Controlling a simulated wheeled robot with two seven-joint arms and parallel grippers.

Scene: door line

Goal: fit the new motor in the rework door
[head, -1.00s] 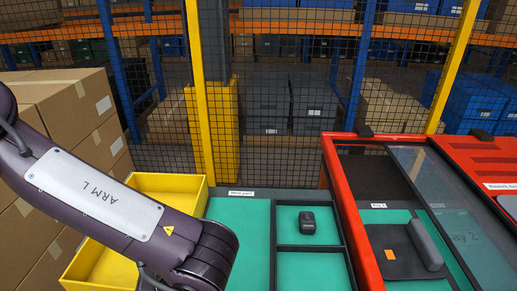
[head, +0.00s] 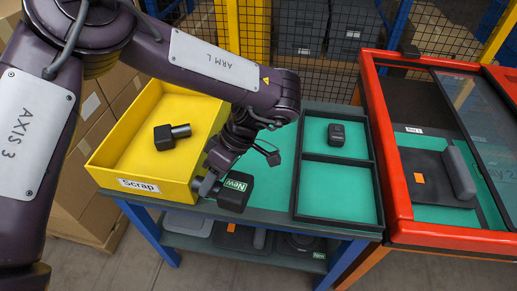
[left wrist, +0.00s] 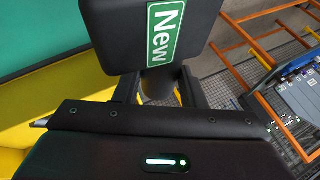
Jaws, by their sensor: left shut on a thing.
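The new motor (head: 238,190) is a black block with a green "New" label and a short round end. My left gripper (head: 212,178) is shut on that round end and holds the motor by the front right corner of the yellow Scrap bin. In the left wrist view the motor (left wrist: 205,38) fills the top middle, its round end between the fingers (left wrist: 159,90). The likely rework door is a dark panel (head: 428,180) with an orange square and a grey bar, lying in the red-framed bay at right. My right gripper is not in view.
The yellow Scrap bin (head: 158,186) holds another black motor (head: 165,138). A black two-part tray (head: 340,161) on the green bench has a small black device (head: 336,134) in its back part. The red frame (head: 392,160) stands right of it. Dark items lie on the lower shelf.

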